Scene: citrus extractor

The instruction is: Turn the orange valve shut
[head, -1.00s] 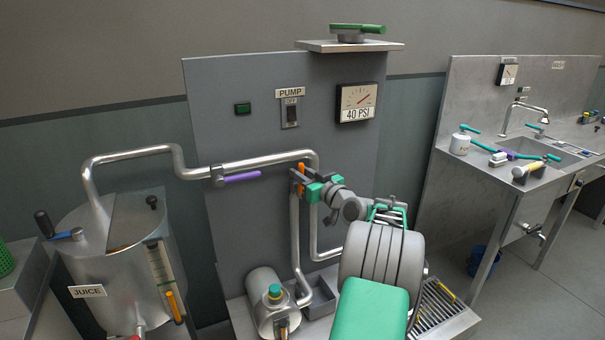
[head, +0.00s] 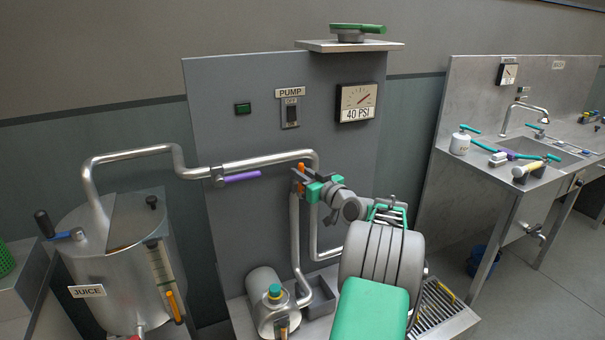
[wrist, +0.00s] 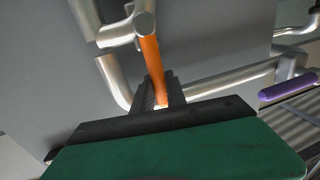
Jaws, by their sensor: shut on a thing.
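The orange valve handle (wrist: 152,62) runs from a round metal valve body (wrist: 144,24) down between my gripper's fingers in the wrist view. My gripper (wrist: 160,92) is shut on the handle near its far end. In the head view the orange handle (head: 300,168) shows only as a small piece, standing about upright on the pipe beside the panel. My gripper (head: 299,182) covers most of it there.
A purple valve handle (head: 242,177) lies along the horizontal pipe (head: 265,161) to the left. The pump panel (head: 240,140) stands close behind, with a gauge (head: 357,102) reading 40 PSI. A juice tank (head: 120,260) stands at left and a sink bench (head: 490,165) at right.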

